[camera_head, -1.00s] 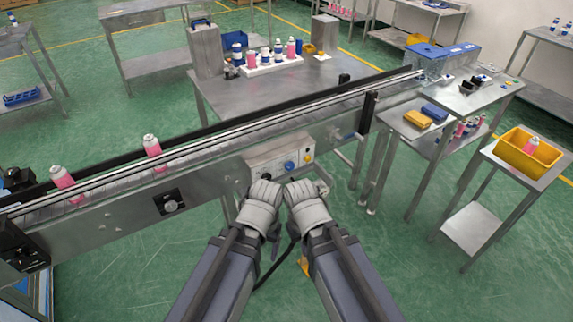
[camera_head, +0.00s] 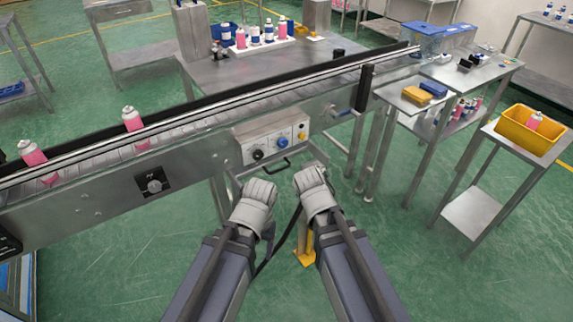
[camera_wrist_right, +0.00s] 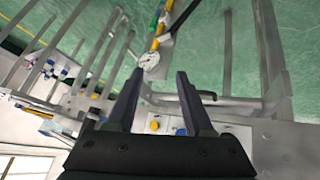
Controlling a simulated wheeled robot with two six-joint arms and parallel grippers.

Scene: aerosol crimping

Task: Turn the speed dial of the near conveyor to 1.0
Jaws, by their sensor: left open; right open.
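The near conveyor (camera_head: 200,155) runs diagonally across the head view. A dark knob on a black plate (camera_head: 153,183) sits on its side wall at the left. A control box (camera_head: 270,138) on the same side carries a black knob (camera_head: 258,155), a blue knob (camera_head: 282,141) and a yellow button (camera_head: 302,135). Labels and dial settings are too small to read. My left gripper (camera_head: 262,190) is below the box, apart from it, with its fingertips hard to make out. My right gripper (camera_head: 308,172) is beside it to the right; the right wrist view shows its fingers (camera_wrist_right: 155,88) apart and empty.
Pink bottles (camera_head: 132,119) stand on the conveyor belt. A bar handle (camera_head: 265,167) juts out under the control box. A steel side table (camera_head: 470,75) and a stand with a yellow bin (camera_head: 528,130) are at the right. A round gauge (camera_wrist_right: 149,61) shows beyond my right fingers.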

